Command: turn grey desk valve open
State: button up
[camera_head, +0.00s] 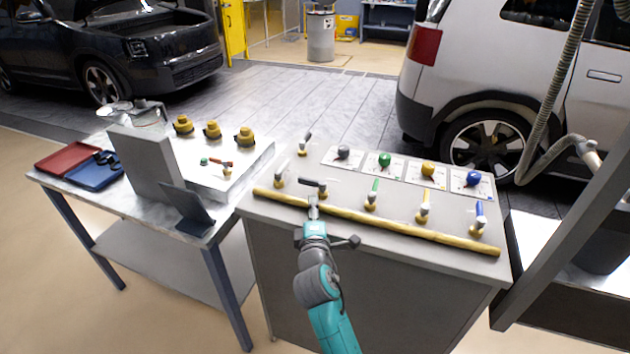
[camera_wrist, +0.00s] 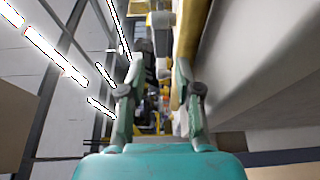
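The grey desk valve (camera_head: 318,186) stands on the grey desk just behind the yellow pipe, with its dark grey lever lying sideways, roughly along the pipe. My gripper (camera_head: 313,202) reaches over the pipe from the front, its tips close to this valve; I cannot tell whether they touch it. In the wrist view my gripper (camera_wrist: 160,80) has its two fingers apart, with a gap between them. A dark shape (camera_wrist: 145,48) shows near the left fingertip, too unclear to name for certain.
The yellow pipe (camera_head: 400,232) runs along the desk's front. Green (camera_head: 373,193), yellow (camera_head: 423,206) and blue (camera_head: 479,217) levers stand to the right, a white-handled one (camera_head: 280,173) to the left. Coloured knobs sit behind. A grey upright box (camera_head: 147,165) stands on the left table.

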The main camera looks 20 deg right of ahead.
aim_at(313, 185)
jog(key=x, duration=1)
jog(key=shift+w+d, duration=0.25)
jog(key=shift+w, duration=0.05)
grip_shut()
